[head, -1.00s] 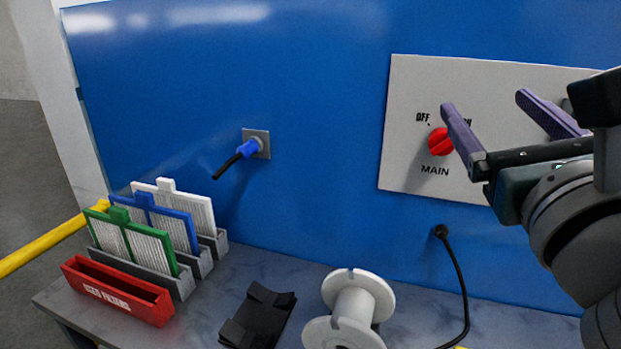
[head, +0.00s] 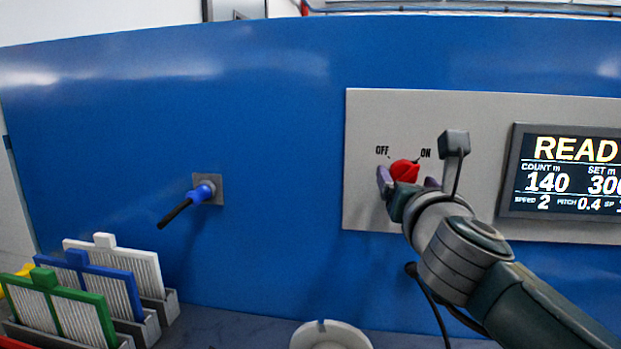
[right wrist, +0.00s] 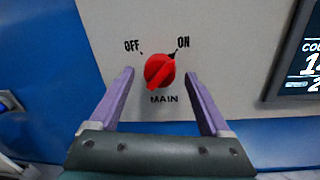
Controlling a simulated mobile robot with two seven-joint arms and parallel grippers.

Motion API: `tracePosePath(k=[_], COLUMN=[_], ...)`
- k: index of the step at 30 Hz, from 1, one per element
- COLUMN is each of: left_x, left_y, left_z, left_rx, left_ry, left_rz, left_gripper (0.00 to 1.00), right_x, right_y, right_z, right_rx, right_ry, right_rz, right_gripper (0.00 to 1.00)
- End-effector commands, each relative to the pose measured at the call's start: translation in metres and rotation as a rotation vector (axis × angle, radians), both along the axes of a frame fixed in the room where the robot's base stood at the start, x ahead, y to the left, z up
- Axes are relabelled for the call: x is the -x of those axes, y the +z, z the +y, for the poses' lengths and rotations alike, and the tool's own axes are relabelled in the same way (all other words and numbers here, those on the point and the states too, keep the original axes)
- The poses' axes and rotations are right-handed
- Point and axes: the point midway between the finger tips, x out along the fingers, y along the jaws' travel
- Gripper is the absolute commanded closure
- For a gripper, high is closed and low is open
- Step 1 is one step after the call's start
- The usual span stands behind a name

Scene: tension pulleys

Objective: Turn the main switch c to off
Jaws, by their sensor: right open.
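The main switch (head: 404,171) is a red round knob on a light grey panel (head: 370,130), with OFF printed at its upper left and ON at its upper right. In the right wrist view the knob (right wrist: 159,71) has a raised ridge, and its dark pointer tip is towards ON. My right gripper (head: 408,180) is at the panel, with its purple fingers open, one on each side of the knob. In the right wrist view the open fingers (right wrist: 160,78) are apart from the knob, with clear gaps on both sides. My left gripper is not in view.
A screen (head: 570,175) reading READY in part is right of the switch. Filters in holders (head: 70,290) and a white spool (head: 330,336) stand below.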

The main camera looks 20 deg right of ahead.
Motion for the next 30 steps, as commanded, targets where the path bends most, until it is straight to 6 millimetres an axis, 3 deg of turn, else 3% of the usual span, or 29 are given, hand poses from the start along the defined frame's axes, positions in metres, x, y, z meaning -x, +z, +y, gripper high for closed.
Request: tracePosePath(k=[8,30], left_x=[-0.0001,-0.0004], left_y=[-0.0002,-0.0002], left_z=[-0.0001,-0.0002], left_rx=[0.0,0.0], left_ry=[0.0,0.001], left_rz=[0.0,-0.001], left_gripper=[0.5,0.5], right_x=[-0.0019,-0.0017], right_y=[0.0003,0.0002], right_z=[-0.0011,-0.0007], right_rx=[0.001,0.001], right_ry=[0.0,0.001], right_rz=[0.0,0.0], right_gripper=[0.19,1.0])
